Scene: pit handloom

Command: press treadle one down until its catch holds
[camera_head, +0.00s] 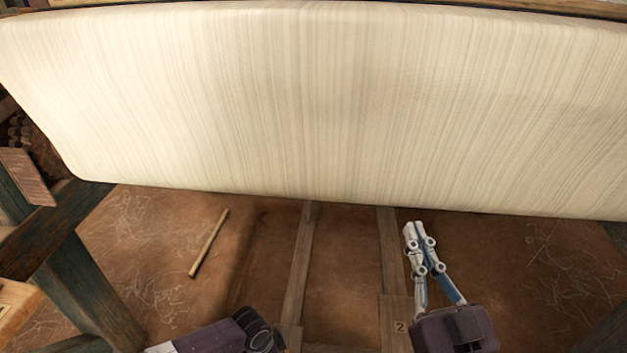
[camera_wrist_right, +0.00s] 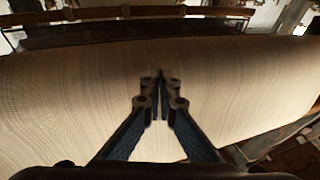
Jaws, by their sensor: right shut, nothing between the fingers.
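Two long wooden treadles run away from me over the earth floor, below the cloth. The right treadle (camera_head: 391,250) carries a plate marked "2" (camera_head: 400,328). The left treadle (camera_head: 300,255) shows no readable number; its near end is partly hidden by a purple part of my left arm. I take it as treadle one. My right gripper (camera_head: 411,230) is shut and empty, above and beside the right treadle, just below the cloth edge. It also shows shut in the right wrist view (camera_wrist_right: 160,80), facing the cloth. My left gripper's fingers are not seen. No catch can be made out.
A wide cream striped cloth (camera_head: 320,100) spans the upper view. A thin wooden stick (camera_head: 208,243) lies on the floor (camera_head: 150,240) to the left. Dark timber posts (camera_head: 85,285) stand at the left. Floor between the treadles is clear.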

